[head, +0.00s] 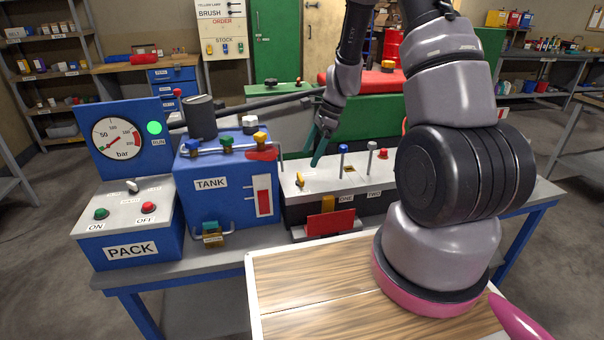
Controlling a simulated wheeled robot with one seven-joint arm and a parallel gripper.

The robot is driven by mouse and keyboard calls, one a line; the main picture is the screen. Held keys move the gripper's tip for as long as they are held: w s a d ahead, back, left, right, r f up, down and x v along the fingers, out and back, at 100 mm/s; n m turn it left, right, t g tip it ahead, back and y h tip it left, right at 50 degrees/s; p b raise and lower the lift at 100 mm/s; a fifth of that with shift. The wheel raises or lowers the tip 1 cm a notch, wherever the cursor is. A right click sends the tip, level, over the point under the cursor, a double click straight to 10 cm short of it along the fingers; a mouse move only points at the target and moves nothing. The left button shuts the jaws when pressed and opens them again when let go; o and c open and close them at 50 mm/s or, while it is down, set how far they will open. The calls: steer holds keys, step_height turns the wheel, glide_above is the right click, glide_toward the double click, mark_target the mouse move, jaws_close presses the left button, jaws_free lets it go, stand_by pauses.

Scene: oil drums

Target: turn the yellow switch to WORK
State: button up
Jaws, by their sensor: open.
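A small yellow switch (299,180) sits on the left part of the pale top of a control box with levers marked ONE and TWO (310,203). The lettering beside the switch is too small to read, so its setting cannot be told. My gripper (319,156) hangs above the same box, just right of and above the switch in the picture. Its teal fingertip points down towards the panel, apart from the switch. The jaws are open and nothing shows between them; the far finger is largely hidden.
The blue TANK box (210,210), with valves on top, is close on the left. The PACK box (125,225) and a pressure gauge (115,139) stand farther left.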

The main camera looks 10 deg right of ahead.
mark_target(301, 176)
steer(key=x, duration=0.8)
steer(key=shift+c, duration=0.3)
steer(key=c, duration=1.2)
steer(key=shift+c, duration=0.2)
